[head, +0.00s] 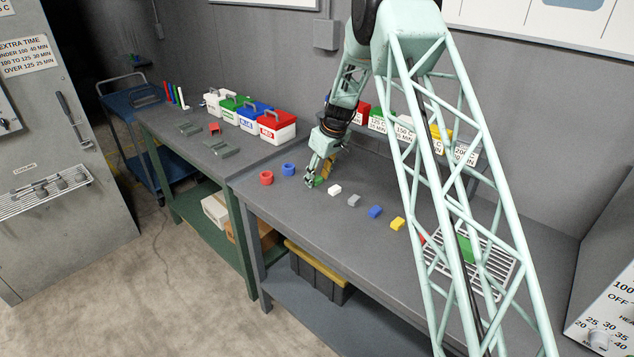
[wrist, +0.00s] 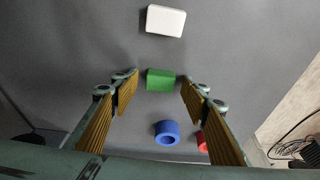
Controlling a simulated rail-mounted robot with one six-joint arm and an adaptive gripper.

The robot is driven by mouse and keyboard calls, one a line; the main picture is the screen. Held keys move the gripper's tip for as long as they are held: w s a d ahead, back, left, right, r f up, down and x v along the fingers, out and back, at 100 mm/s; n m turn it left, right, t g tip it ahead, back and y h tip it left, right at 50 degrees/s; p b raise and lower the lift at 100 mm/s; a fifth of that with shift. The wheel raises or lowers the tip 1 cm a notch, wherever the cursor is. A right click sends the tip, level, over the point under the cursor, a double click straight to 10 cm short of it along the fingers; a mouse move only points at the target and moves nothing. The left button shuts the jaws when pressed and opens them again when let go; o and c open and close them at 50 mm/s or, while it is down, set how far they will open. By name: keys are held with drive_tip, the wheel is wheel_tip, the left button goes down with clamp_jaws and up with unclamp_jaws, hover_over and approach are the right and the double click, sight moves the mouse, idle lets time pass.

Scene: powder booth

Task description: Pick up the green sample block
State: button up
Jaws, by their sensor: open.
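The green sample block (wrist: 161,80) lies on the grey bench top, between and just beyond the fingertips of my gripper (wrist: 160,88) in the wrist view. My gripper is open, with one yellow-padded finger on each side of the block and a gap to both. In the head view my gripper (head: 316,182) is low over the bench, and a small green patch of the block (head: 319,180) shows beside the fingers; most of it is hidden there.
A white block (head: 334,190) is close by, then grey (head: 353,200), blue (head: 375,211) and yellow (head: 397,223) blocks in a row. A blue ring (head: 289,169) and red ring (head: 266,177) are to the left. A wire rack (head: 499,272) holds another green piece.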

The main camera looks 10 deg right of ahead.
sight(318, 179)
drive_tip(key=c, duration=0.9)
drive_tip(key=shift+r, duration=0.2)
drive_tip(key=shift+c, duration=0.2)
drive_tip(key=shift+r, duration=1.6)
drive_tip(key=s+d, duration=0.1)
drive_tip(key=s, duration=0.4)
drive_tip(key=s+d+r, duration=0.1)
drive_tip(key=s, duration=0.4)
drive_tip(key=s+d, duration=0.1)
drive_tip(key=s, duration=0.4)
drive_tip(key=shift+s+d+r, duration=0.1)
drive_tip(key=shift+s+r, duration=0.1)
drive_tip(key=shift+s, duration=0.15)
